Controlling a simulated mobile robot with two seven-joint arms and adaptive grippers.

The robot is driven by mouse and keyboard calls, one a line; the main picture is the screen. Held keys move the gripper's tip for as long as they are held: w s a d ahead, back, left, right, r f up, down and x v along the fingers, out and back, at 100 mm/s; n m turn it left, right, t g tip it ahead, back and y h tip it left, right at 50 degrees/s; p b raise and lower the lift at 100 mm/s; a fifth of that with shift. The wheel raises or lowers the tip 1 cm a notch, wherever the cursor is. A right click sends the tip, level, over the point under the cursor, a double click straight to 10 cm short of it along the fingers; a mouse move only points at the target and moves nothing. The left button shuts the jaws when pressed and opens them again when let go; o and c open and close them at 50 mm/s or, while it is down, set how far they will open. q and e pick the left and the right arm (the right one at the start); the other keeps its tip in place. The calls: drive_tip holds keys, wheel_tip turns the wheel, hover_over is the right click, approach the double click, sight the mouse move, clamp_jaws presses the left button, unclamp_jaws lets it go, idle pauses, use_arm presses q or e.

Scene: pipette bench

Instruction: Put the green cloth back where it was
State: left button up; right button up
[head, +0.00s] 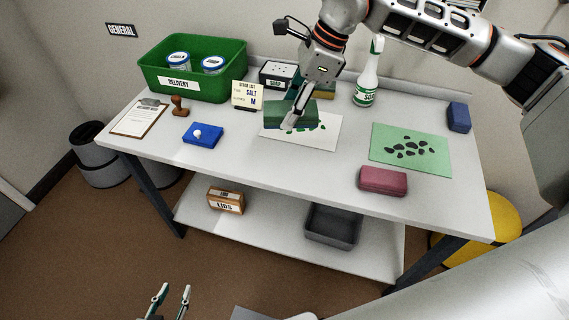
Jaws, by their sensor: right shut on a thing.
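The green cloth (312,112) is a folded, block-like pad in the middle of the table. My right gripper (290,120) reaches down over it from above and is shut on it. The cloth is over a white sheet (327,132) with green spots; I cannot tell whether it touches the sheet. The gripper's finger hides part of the cloth. My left gripper (171,300) is low at the bottom edge, in front of the table, with its fingers apart and empty.
A green sheet (435,168) with dark spots, a pink pad (383,181) and a blue pad (458,117) lie on the right. A spray bottle (366,85) stands behind.

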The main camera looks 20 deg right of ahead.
sight(279, 163)
drive_tip(key=w+r+m, duration=0.1)
drive_tip(key=r+m+t, duration=0.1)
drive_tip(key=m, duration=0.1)
drive_tip(key=shift+w+a+r, duration=0.15)
drive_tip(key=shift+w+a, duration=0.2)
drive_tip(key=shift+w+m+h, duration=0.1)
drive_tip(key=shift+m+h, duration=0.2)
wheel_tip(279, 163, down, 20)
drive_tip(key=shift+r, duration=0.1)
drive_tip(key=o, duration=1.2)
drive_tip(key=shift+d+r, duration=0.15)
drive_tip(key=shift+r, duration=0.15)
drive_tip(key=v, duration=1.1)
drive_tip(key=shift+s, duration=0.25)
